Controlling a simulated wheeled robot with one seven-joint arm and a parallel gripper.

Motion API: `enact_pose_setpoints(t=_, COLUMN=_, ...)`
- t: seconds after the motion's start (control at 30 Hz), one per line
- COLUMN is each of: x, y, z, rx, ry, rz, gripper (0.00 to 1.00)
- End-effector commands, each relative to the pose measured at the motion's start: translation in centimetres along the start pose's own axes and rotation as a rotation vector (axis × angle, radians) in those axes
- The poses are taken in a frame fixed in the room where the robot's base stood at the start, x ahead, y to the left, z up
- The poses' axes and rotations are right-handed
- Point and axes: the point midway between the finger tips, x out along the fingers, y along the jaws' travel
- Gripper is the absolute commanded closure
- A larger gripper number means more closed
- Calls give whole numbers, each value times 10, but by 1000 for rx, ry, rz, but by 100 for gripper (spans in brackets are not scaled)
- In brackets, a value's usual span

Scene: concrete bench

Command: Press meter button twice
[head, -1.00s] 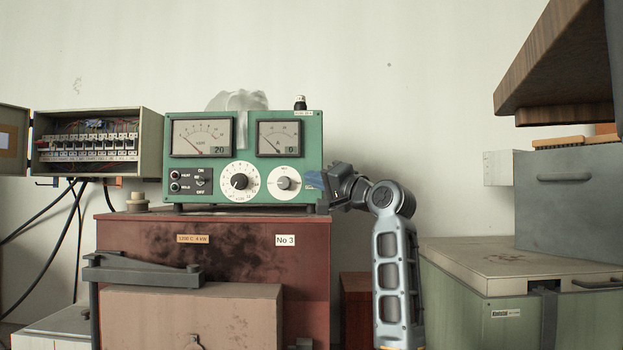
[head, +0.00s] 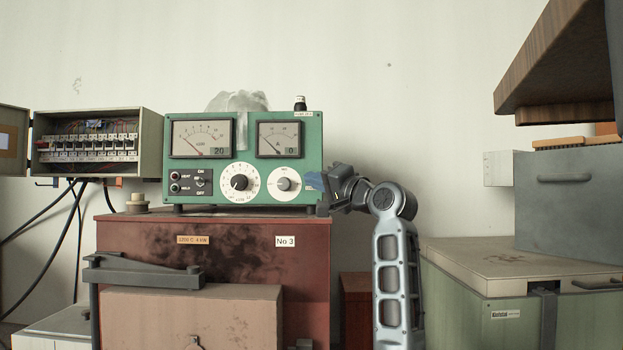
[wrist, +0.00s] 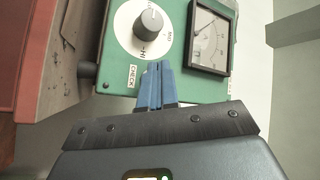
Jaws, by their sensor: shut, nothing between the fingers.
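The green meter (head: 255,161) stands upright with two dial gauges, two white knobs and small switches on its front. It also shows in the wrist view (wrist: 184,83), with a white knob dial (wrist: 143,30) and a CHECK label (wrist: 132,76). My gripper (head: 311,181) is at the lower right of the meter's front, right of the right white knob. In the wrist view its blue fingers (wrist: 157,68) are together and empty, pointing at the panel beside the CHECK label. I see no button there; the fingers cover that spot. I cannot tell if they touch the panel.
The meter rests on a dark red box (head: 310,262). An open fuse box (head: 150,140) is at the left. A green chest (head: 450,300) and grey box (head: 565,215) stand at the right, under a wooden shelf (head: 555,75). The wall space above my arm is clear.

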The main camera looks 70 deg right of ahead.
Motion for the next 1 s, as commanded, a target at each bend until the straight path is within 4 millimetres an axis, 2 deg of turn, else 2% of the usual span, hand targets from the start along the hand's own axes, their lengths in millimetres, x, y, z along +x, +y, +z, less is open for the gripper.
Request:
enact_pose_setpoints(t=0.47, x=-5, y=-4, z=4, rx=0, ry=-1, rz=-1, gripper=100)
enact_pose_setpoints(t=1.0, x=-36, y=-27, z=27, rx=-1, ry=-1, rz=-1, gripper=100)
